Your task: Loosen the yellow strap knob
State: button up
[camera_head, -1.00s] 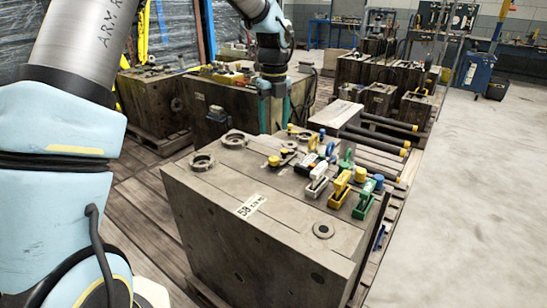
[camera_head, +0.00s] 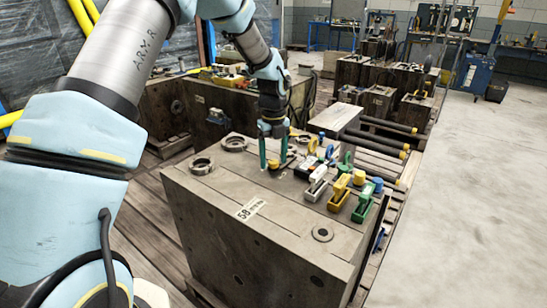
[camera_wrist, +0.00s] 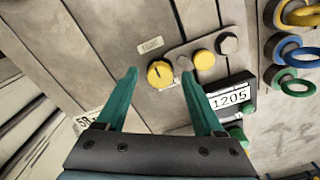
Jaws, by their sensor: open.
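A yellow knob (camera_wrist: 160,74) with a dark mark on its top lies between my fingertips in the wrist view, at the end of a grey strap (camera_wrist: 179,54). A second yellow knob (camera_wrist: 204,59) and a dark grey knob (camera_wrist: 228,43) stand in line to its right. My gripper (camera_wrist: 160,76) is open, with its green fingers on either side of the first yellow knob and no clear contact. In the head view, my gripper (camera_head: 273,167) points down over the top of the wooden-looking mould block (camera_head: 215,182), and its fingers partly hide the knobs.
Right of the knobs are a black counter reading 1205 (camera_wrist: 232,97) and coloured rings (camera_wrist: 292,50). In the head view, yellow (camera_head: 340,195) and green (camera_head: 363,207) clamps stand near the block's right edge. The block's front top is mostly clear.

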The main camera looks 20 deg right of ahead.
grip_shut()
dwell(0.3)
